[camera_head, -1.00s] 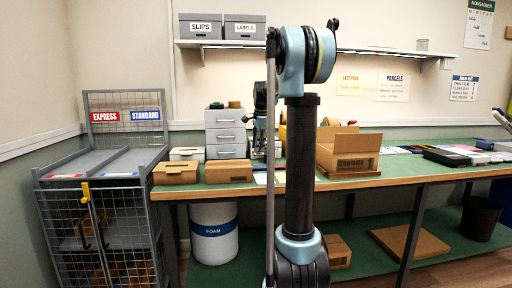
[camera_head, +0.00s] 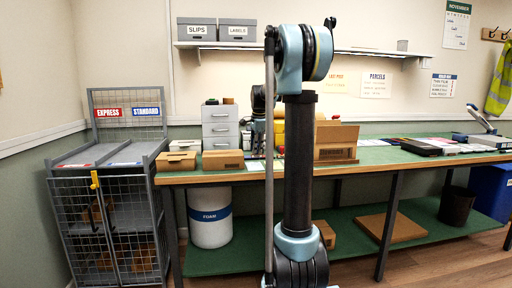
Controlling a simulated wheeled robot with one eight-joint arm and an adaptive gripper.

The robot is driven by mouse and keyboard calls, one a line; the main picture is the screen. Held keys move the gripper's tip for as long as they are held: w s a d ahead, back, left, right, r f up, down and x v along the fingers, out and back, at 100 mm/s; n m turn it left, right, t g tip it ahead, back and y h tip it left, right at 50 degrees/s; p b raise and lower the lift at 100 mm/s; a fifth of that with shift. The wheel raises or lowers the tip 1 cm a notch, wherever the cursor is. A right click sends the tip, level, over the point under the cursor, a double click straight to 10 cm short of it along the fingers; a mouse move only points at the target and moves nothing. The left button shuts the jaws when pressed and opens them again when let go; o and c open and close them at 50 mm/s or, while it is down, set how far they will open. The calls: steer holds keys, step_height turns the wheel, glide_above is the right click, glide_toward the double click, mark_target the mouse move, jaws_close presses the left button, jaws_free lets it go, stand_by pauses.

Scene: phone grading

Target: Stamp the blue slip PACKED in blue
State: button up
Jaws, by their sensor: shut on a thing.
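My gripper (camera_head: 259,136) shows small over the bench behind my own upright arm, which hides much of it. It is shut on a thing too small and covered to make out. A pale slip (camera_head: 255,166) lies on the green bench top (camera_head: 375,155) just below it; its colour is unclear. I cannot pick out a blue slip, a stamp or an ink pad for certain.
Two cardboard boxes (camera_head: 223,160) (camera_head: 176,161) and grey drawers (camera_head: 220,128) stand left on the bench. A wire cage (camera_head: 107,220) is at far left. A bin (camera_head: 457,207) and flat cardboard (camera_head: 392,228) lie below.

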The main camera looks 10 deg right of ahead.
mark_target(256, 157)
steer(key=shift+a+f, duration=0.15)
steer(key=shift+f, duration=0.8)
steer(key=shift+a+f, duration=0.1)
steer(key=shift+f, duration=1.3)
steer(key=shift+f, duration=0.45)
steer(key=shift+w+v, duration=0.25)
steer(key=shift+v, duration=0.9)
steer(key=shift+w+v, duration=0.25)
steer(key=shift+v, duration=0.85)
steer(key=shift+w+v, duration=0.25)
steer(key=shift+v, duration=0.9)
steer(key=shift+r, duration=0.2)
steer(key=shift+s, duration=0.1)
